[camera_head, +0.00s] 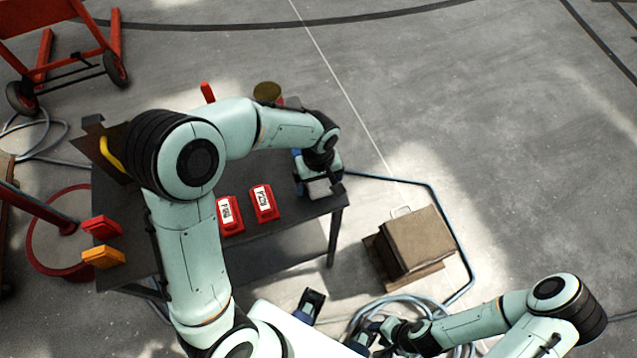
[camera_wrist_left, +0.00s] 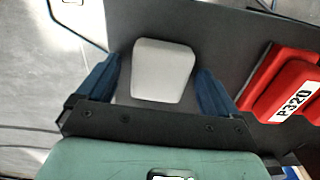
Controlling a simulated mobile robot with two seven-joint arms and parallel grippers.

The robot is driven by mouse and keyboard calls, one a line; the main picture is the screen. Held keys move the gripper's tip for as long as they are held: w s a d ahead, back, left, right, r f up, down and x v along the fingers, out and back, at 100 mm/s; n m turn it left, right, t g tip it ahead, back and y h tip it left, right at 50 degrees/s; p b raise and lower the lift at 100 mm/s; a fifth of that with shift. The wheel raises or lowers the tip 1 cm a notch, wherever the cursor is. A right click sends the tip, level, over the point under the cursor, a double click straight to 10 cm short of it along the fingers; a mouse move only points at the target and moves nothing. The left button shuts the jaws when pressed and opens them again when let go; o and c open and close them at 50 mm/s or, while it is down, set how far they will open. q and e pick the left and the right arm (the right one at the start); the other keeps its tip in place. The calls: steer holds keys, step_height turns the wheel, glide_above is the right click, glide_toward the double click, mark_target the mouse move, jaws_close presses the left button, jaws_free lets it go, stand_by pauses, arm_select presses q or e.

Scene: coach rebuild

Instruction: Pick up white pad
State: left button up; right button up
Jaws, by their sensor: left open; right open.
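The white pad (camera_wrist_left: 163,70) is a pale block with rounded corners on the dark table (camera_wrist_left: 225,28). In the head view the pad (camera_head: 319,188) is at the table's right end, partly hidden by my left gripper (camera_head: 312,172). In the left wrist view my left gripper (camera_wrist_left: 158,72) is open, with one blue finger on each side of the pad. A gap shows between the pad and each finger. My right gripper (camera_head: 368,338) is open and empty, low in the head view, away from the table.
Two red labelled boxes (camera_head: 264,204) (camera_head: 229,215) lie left of the pad. Red (camera_head: 102,227) and orange (camera_head: 103,257) blocks sit at the table's left edge. A brown box (camera_head: 418,240) and a hose (camera_head: 440,200) are on the floor at right.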

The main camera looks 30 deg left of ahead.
mark_target(319, 183)
arm_select(q)
steer(key=c, duration=1.1)
step_height(319, 183, up, 20)
steer(key=p, duration=0.2)
steer(key=shift+p, duration=0.3)
arm_select(e)
steer(key=r, duration=0.1)
steer(key=w+r, duration=0.1)
steer(key=r, duration=0.1)
steer(key=shift+w, duration=0.15)
arm_select(q)
steer(key=shift+o, duration=0.3)
